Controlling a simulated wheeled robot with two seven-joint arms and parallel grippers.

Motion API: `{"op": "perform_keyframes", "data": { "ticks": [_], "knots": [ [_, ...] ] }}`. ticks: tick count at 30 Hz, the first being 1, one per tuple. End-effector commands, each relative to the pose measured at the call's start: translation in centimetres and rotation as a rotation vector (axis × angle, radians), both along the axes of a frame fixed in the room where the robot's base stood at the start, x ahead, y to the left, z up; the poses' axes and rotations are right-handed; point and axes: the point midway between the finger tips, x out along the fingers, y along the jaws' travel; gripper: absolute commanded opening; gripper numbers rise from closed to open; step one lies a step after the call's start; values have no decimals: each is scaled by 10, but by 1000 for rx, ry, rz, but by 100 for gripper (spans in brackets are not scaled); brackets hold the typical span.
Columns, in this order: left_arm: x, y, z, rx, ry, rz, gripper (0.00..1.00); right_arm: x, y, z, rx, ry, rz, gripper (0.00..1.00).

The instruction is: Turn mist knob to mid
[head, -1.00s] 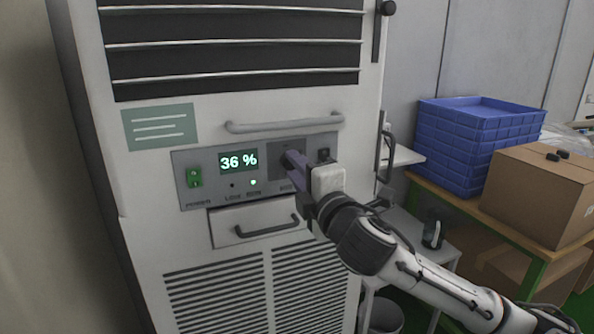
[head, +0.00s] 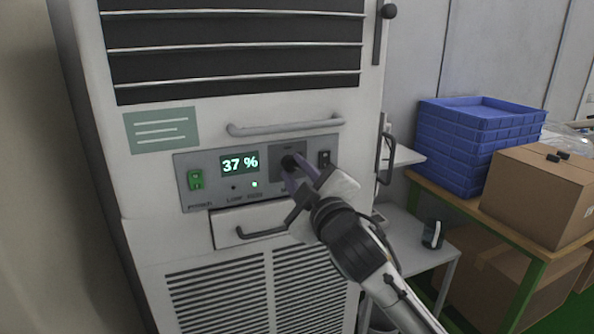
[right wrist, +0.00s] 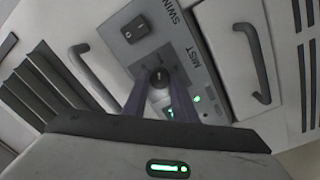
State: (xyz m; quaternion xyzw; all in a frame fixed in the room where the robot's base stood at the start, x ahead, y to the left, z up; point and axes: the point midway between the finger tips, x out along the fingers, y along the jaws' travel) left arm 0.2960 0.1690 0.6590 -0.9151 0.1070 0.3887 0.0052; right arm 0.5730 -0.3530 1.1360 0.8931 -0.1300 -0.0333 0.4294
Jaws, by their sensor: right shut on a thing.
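The mist knob (head: 290,162) is a small dark round knob on the grey control panel (head: 220,203) of a tall white machine. It also shows in the right wrist view (right wrist: 159,77) beside the MIST label, between my finger ends. My right gripper (head: 297,171) is shut on the knob and partly covers it in the head view. The green display (head: 239,163) reads 37 %. A green lamp (head: 254,184) is lit below it. The knob's pointer is too small to read surely. My left gripper is not in view.
A green power switch (head: 195,180) and a dark rocker switch (head: 324,158) flank the panel. A bar handle (head: 285,124) sticks out above and a drawer handle (head: 262,231) below. Blue crates (head: 478,140) and a cardboard box (head: 540,190) stand on a table at right.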

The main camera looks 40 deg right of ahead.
Motion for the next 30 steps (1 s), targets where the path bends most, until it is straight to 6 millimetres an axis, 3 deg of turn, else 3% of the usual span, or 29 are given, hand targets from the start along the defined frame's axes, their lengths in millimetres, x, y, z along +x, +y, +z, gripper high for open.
{"op": "perform_keyframes", "data": {
  "ticks": [18,19,21,30],
  "knots": [
    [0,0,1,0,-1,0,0,0,0,1,38,-13,0,2],
    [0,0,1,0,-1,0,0,0,0,1,37,-12,1,30],
    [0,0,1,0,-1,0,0,0,0,1,37,-12,1,42],
    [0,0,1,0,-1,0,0,0,0,1,38,-10,1,44]
  ]
}}
